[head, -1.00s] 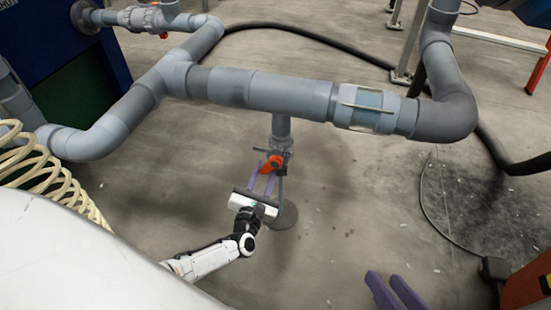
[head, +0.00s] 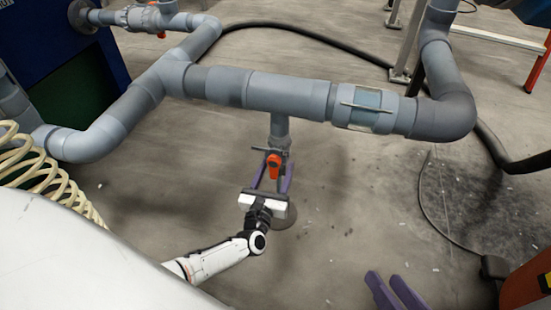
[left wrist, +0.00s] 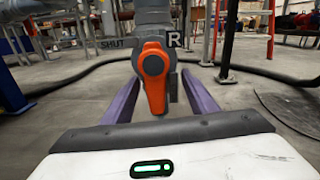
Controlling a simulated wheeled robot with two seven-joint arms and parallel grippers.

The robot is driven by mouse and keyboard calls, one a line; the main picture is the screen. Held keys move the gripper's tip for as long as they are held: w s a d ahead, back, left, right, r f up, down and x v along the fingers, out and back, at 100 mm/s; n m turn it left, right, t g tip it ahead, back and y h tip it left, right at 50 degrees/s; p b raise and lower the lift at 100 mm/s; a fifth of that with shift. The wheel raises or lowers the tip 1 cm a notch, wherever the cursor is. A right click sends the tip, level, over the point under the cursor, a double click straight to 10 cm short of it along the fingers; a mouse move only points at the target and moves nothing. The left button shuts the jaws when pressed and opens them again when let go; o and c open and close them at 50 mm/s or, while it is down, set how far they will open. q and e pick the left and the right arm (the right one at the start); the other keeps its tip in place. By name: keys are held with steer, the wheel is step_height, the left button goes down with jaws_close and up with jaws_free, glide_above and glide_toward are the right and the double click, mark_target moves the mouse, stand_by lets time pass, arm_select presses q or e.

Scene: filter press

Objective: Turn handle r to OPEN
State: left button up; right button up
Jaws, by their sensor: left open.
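Handle r (head: 273,165) is an orange lever on a valve below the grey horizontal pipe; it also shows in the left wrist view (left wrist: 153,70), hanging roughly straight down. There an "R" plate (left wrist: 174,40) is just right of the handle and the word "SHUT" (left wrist: 111,44) is to its left. My left gripper (head: 277,166) is open, its purple fingers on either side of the handle. In the left wrist view both fingers stand apart from the lever. My right gripper (head: 387,276) shows only as two purple fingers at the bottom edge, with a gap between them.
The grey pipe (head: 275,94) runs above the valve. A black hose (head: 335,47) lies on the floor behind. A cream coiled hose (head: 40,165) is at the left. The floor right of the valve is mostly clear.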

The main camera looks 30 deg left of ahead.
mark_target(275, 172)
arm_select(q)
steer(key=p+v, duration=0.1)
steer(key=v, duration=0.5)
steer(key=shift+s+f, duration=0.15)
steer(key=shift+f, duration=0.05)
steer(key=shift+s+d, duration=0.15)
steer(key=shift+s, duration=0.35)
steer(key=shift+f, duration=0.1)
